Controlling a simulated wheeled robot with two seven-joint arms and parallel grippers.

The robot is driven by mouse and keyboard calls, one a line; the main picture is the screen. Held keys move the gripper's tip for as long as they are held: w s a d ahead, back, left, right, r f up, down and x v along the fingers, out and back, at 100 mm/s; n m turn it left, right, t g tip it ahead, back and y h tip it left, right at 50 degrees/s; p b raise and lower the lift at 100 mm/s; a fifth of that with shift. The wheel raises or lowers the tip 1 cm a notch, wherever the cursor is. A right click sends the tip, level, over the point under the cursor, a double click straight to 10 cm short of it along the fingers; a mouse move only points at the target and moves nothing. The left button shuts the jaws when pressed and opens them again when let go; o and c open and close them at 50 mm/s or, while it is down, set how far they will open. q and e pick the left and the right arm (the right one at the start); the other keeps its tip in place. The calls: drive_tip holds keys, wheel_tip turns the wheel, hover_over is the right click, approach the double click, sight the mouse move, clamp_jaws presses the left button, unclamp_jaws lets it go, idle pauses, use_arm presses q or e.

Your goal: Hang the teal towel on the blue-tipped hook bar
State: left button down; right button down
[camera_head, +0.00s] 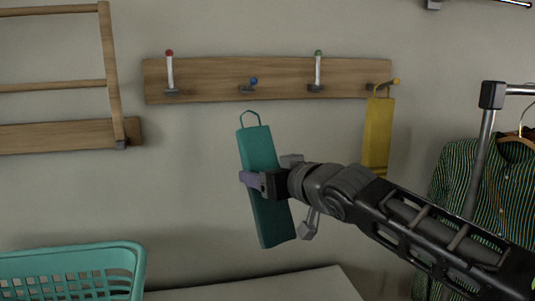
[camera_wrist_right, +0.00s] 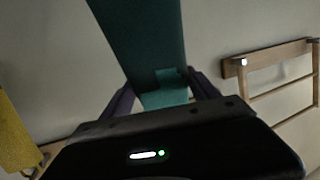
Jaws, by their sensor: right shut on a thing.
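The teal towel (camera_head: 261,160) hangs tilted in front of the wall, with a thin loop at its top. My right gripper (camera_head: 254,181) is shut on it around the middle. The towel also shows between the fingers in the right wrist view (camera_wrist_right: 147,40). The blue-tipped hook bar (camera_head: 250,84) is on the wooden rail (camera_head: 210,85), just above the towel's loop and apart from it. This bar lies low and points toward me, and nothing hangs on it. My left gripper is not in view.
The red-tipped (camera_head: 170,72) and green-tipped (camera_head: 318,70) bars stand upright. A yellow towel (camera_head: 378,135) hangs from the yellow-tipped bar at right. A wooden rack (camera_head: 108,70), a teal basket (camera_head: 135,265), a pale surface (camera_head: 270,288) and a striped shirt (camera_head: 485,185) surround the area.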

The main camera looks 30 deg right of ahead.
sight(260, 149)
drive_tip(key=r+t, duration=0.1)
drive_tip(key=s+r+t+y, duration=0.1)
drive_tip(key=r, duration=0.1)
drive_tip(key=r+n, duration=0.1)
drive_tip(key=shift+s+r+t, duration=0.25)
drive_tip(key=shift+s+t, duration=0.05)
drive_tip(key=shift+t, duration=0.1)
drive_tip(key=shift+s+a+r+n+t+y, duration=0.2)
drive_tip(key=shift+s+a+r+t+y, duration=0.05)
drive_tip(key=shift+r+t+y, duration=0.35)
drive_tip(key=shift+s+a+r+n+t+y, duration=0.2)
drive_tip(key=shift+a+r+t+y, duration=0.05)
drive_tip(key=shift+r+t+y, duration=0.3)
drive_tip(key=shift+w, duration=0.1)
drive_tip(key=shift+w+d+f+p, duration=0.1)
drive_tip(key=shift+w+d+p, duration=0.35)
drive_tip(key=shift+w, duration=1.15)
drive_tip(key=shift+w+d+f+p, duration=0.1)
drive_tip(key=shift+w+d+p, duration=0.35)
drive_tip(key=shift+w, duration=1.2)
drive_tip(key=shift+w+d+f+p, duration=0.1)
drive_tip(key=shift+w+d+p, duration=0.3)
drive_tip(key=shift+w, duration=1.2)
drive_tip(key=w, duration=0.1)
drive_tip(key=w+f, duration=0.1)
drive_tip(key=w, duration=0.1)
drive_tip(key=w+d+f, duration=0.1)
drive_tip(key=shift+w+d+f, duration=0.1)
drive_tip(key=shift+w+f, duration=0.1)
drive_tip(key=shift+w, duration=0.1)
